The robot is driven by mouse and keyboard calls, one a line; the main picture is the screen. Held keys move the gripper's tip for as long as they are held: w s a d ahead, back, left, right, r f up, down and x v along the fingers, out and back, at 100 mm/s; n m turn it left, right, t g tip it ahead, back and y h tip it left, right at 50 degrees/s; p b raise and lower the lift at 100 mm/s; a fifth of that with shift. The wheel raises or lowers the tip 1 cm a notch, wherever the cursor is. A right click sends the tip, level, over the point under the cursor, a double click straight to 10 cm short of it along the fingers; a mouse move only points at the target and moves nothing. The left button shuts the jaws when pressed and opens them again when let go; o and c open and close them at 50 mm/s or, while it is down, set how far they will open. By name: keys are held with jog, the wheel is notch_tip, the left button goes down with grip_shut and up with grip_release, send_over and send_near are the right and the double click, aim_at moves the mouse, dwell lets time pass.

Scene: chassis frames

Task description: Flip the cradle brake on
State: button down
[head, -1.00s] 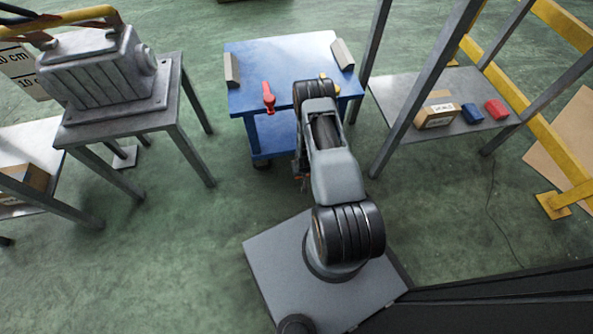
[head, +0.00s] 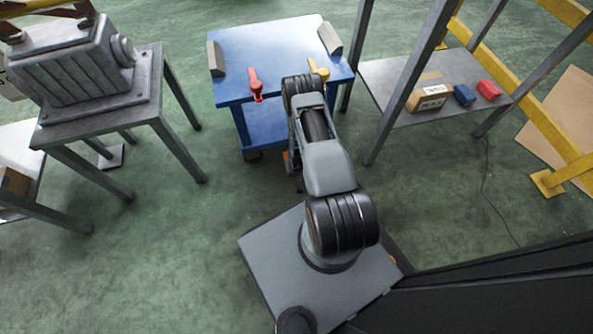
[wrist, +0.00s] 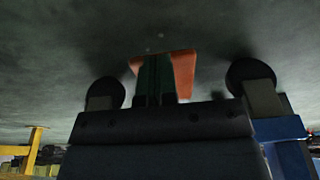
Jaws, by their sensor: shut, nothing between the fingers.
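The blue cart (head: 266,45), which looks like the cradle, stands ahead of my base. A red lever (head: 255,86) and a yellow lever (head: 318,72) sit along its near edge. An orange plate (head: 288,160), which looks like the brake pedal, shows low at the cart's near side, partly behind my arm. In the wrist view, the plate (wrist: 184,68) lies between two dark casters. My gripper (wrist: 155,62) is shut and empty, its fingers overlapping the plate in that picture. I cannot tell whether they touch, or the pedal's position. The head view hides the gripper behind my arm.
A grey table (head: 95,112) with a ribbed machine (head: 75,62) stands left. A grey shelf (head: 395,78) on the right holds a carton (head: 430,97), a blue block (head: 464,95) and a red block (head: 489,90). Green floor is clear between table and cart.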

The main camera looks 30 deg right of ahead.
jog(key=s+p+v, duration=0.2)
jog(key=p+v, duration=0.5)
jog(key=v, duration=0.6)
jog(key=shift+s+a, duration=0.3)
jog(key=shift+a, duration=0.1)
jog(key=shift+f, duration=0.15)
